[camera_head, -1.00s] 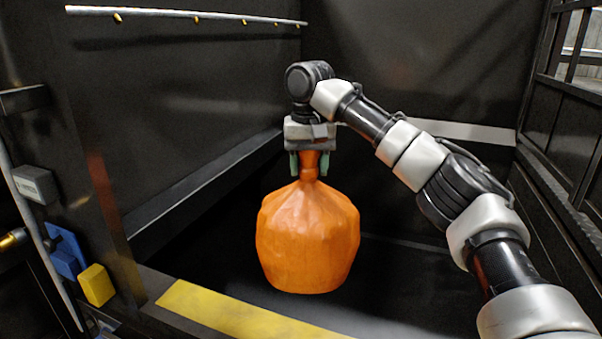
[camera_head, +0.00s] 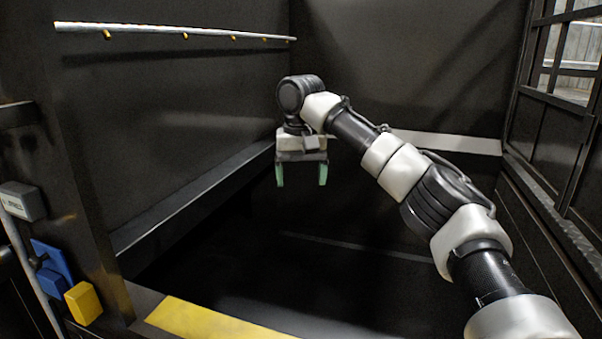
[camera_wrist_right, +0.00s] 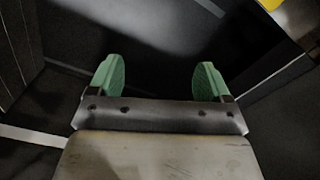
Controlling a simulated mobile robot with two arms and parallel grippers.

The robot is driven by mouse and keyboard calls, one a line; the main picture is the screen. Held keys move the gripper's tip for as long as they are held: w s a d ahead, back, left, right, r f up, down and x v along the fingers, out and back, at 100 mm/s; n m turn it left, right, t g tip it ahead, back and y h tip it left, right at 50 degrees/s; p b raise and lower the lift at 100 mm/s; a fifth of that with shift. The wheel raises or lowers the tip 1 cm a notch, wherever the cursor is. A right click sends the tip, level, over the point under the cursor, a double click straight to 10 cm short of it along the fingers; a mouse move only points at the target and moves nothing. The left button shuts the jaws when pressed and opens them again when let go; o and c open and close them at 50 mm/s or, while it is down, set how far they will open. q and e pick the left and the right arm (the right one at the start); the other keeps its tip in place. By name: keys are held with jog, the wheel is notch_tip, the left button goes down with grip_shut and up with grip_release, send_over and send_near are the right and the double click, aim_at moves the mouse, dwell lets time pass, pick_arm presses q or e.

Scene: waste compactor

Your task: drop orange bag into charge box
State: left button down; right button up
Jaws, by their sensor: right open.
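My right gripper (camera_head: 302,176) hangs over the dark charge box (camera_head: 330,270), with its green fingers apart and nothing between them. The right wrist view shows the same open, empty fingers (camera_wrist_right: 160,82) above dark surfaces. The box has black walls and a front edge with a yellow strip (camera_head: 215,322). The orange bag is not visible in either view now. The box floor is too dark to make out. My left gripper is not in view.
A pipe with small nozzles (camera_head: 180,35) runs along the left wall. A grey box, a blue block and a yellow block (camera_head: 83,302) sit on the left post. A barred frame (camera_head: 560,90) stands at the right. The space around the gripper is clear.

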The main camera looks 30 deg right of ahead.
notch_tip(320, 180, up, 11)
dwell(0.5)
jog(key=shift+f, duration=0.1)
dwell(0.7)
